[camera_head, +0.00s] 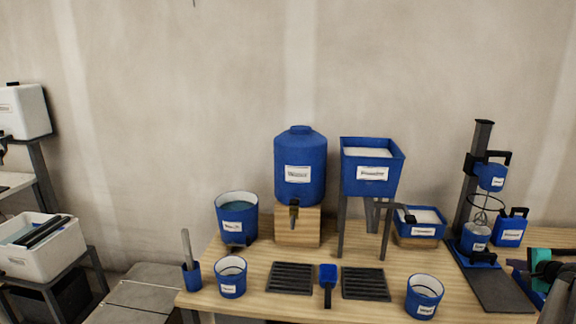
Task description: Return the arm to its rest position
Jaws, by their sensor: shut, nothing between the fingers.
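My gripper is not recognisable in the head camera view, and my arm's pose cannot be told from it. Only a tiny dark tip (194,3) shows at the top edge, too small to identify.
A wooden workbench (255,262) holds a blue water tank (300,158), a blue hopper (372,190) on legs, several buckets, two dark grates (291,278) and a mixer stand (482,135). A white bin (75,262) stands left. The wall area above is clear.

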